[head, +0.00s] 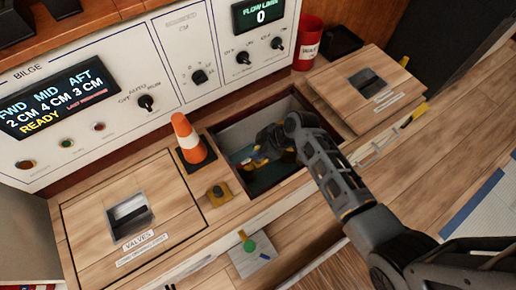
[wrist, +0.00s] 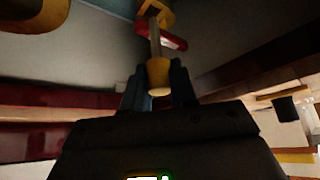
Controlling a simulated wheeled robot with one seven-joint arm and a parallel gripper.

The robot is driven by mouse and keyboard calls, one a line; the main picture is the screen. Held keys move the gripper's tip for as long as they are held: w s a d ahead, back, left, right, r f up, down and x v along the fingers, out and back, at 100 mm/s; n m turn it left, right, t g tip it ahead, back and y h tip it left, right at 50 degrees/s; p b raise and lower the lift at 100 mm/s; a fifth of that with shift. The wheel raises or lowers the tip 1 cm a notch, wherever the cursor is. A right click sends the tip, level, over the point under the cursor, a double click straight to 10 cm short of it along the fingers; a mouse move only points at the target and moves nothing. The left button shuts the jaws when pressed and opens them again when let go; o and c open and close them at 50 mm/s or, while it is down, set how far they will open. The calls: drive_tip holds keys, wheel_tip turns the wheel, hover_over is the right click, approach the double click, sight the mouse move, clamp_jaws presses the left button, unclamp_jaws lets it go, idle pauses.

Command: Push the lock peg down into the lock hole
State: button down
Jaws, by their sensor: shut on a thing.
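My gripper (wrist: 158,88) is shut on a yellow knob (wrist: 158,72), with one dark finger on each side of it. A grey stem runs from the knob to a yellow bracket (wrist: 155,14). I take this knob and stem for the lock peg, but cannot be sure. In the head view my gripper (head: 268,141) reaches down into the open hatch (head: 235,137), over yellow parts (head: 259,158) inside. The lock hole cannot be made out; the bracket and my gripper may hide it.
A closed valves cover (head: 80,222) lies further left, and a wooden lid (head: 345,92) lies right. The hatch walls are close around my gripper. A red bar (wrist: 175,38) crosses near the stem.

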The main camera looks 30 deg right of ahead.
sight(258, 161)
drive_tip(key=shift+f+b, duration=1.75)
drive_tip(key=shift+f, duration=0.4)
drive_tip(key=shift+r, duration=0.15)
drive_tip(key=shift+r+p, duration=1.65)
drive_tip(key=shift+r, duration=0.1)
drive_tip(key=shift+f+b, duration=1.5)
drive_tip(key=shift+f, duration=0.4)
idle(1.0)
drive_tip(key=c, duration=0.8)
unclamp_jaws()
drive_tip(key=shift+r, duration=0.1)
drive_tip(key=shift+p+v, duration=1.25)
drive_tip(key=shift+v, duration=2.6)
